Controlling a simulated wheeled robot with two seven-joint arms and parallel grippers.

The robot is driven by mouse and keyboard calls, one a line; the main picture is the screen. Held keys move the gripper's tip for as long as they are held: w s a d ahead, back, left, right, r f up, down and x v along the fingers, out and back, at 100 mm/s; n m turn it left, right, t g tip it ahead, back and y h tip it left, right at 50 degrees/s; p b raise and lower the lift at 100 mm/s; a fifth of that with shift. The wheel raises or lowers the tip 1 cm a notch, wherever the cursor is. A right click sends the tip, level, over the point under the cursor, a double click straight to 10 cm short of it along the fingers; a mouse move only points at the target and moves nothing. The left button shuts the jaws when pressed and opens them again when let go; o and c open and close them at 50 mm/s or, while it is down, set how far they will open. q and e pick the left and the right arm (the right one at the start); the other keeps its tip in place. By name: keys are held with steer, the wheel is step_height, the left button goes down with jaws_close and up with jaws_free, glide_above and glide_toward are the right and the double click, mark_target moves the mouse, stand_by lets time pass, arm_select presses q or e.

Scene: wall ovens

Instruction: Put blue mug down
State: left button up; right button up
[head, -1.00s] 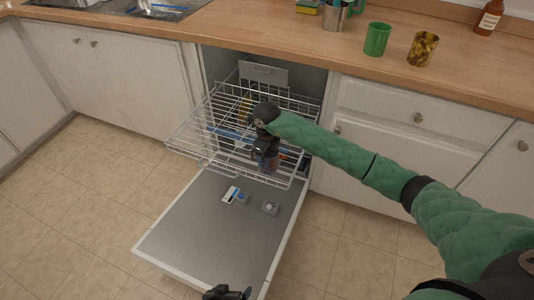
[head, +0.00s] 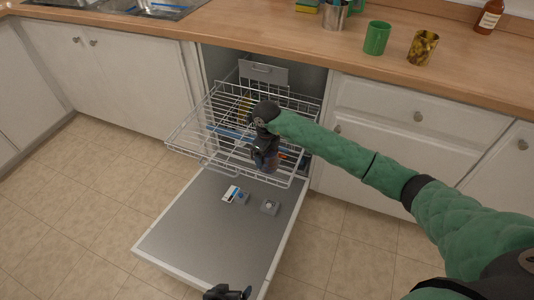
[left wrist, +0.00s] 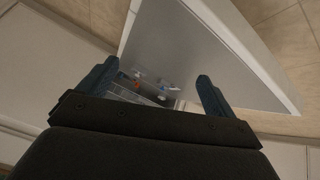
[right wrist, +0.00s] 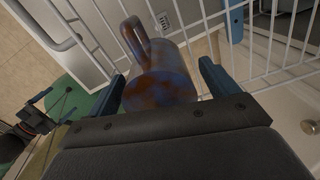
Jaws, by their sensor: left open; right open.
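The blue mug (right wrist: 160,78) has rusty brown patches and a handle at its upper left in the right wrist view. It is at the upper dishwasher rack (head: 190,131), near its front right part, and shows only as a small dark shape under my right gripper in the head view (head: 268,164). My right gripper (head: 265,150) is open, with one finger on each side of the mug and narrow gaps. Whether the mug's base touches the wires is hidden. My left gripper (head: 228,293) is open and empty, low near the dishwasher door's (head: 205,235) outer edge.
The dishwasher door is folded down, with a detergent box (head: 231,194) and dispenser (head: 270,207) on it. The counter (head: 250,30) holds a green mug (head: 376,38), a patterned cup (head: 422,48) and a brown bottle (head: 489,16). Open tile floor (head: 80,200) lies left.

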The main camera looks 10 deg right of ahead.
steer(key=shift+r, duration=0.4)
step_height(320, 180, up, 3)
step_height(320, 180, up, 8)
steer(key=shift+s+a+r+b, duration=0.1)
steer(key=shift+s+b, duration=0.05)
steer(key=shift+b, duration=0.5)
arm_select(q)
steer(key=f, duration=0.4)
steer(key=shift+s+f, duration=0.2)
steer(key=shift+f, duration=0.05)
arm_select(e)
steer(key=shift+r, duration=0.1)
